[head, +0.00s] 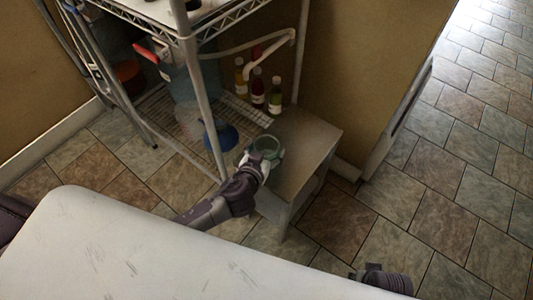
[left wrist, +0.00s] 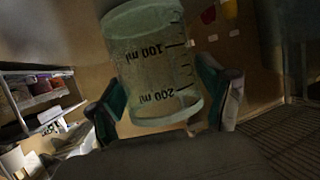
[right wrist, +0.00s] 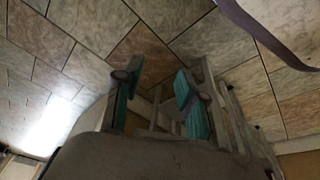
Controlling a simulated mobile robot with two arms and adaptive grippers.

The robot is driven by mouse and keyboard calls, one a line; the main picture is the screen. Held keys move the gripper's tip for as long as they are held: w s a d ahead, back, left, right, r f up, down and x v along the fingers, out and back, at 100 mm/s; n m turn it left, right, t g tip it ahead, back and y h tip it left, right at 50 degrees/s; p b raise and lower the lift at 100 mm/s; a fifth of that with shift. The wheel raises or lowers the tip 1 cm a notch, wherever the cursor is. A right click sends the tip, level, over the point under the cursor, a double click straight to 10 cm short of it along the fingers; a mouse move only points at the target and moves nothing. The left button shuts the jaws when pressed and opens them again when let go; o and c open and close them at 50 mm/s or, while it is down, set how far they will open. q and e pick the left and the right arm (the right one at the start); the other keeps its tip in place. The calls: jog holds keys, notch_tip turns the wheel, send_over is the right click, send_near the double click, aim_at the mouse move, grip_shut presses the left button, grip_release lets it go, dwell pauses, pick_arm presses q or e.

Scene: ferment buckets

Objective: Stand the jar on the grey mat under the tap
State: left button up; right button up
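The jar (head: 266,147) is a clear, greenish vessel; its ml markings show in the left wrist view (left wrist: 155,65). My left gripper (head: 264,156) has one finger on each side of it and appears shut on it, beside the wire shelf and over the near edge of a low stand. Whether the jar touches the stand is unclear. A pale bent pipe (head: 270,62), perhaps the tap, hangs by the shelf. I cannot make out a separate grey mat. My right gripper (right wrist: 155,95) is open and empty, over the tiled floor.
The low stand (head: 308,140) has a bare grey-brown top. The wire shelf (head: 150,120) holds a large blue container (head: 185,85), several small bottles (head: 258,90) and a blue funnel-like item (head: 222,136). A white surface (head: 150,250) fills the foreground.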

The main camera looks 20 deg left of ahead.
pick_arm(q)
jog(key=c, duration=0.8)
jog(key=shift+c, duration=0.5)
jog(key=shift+r, duration=0.15)
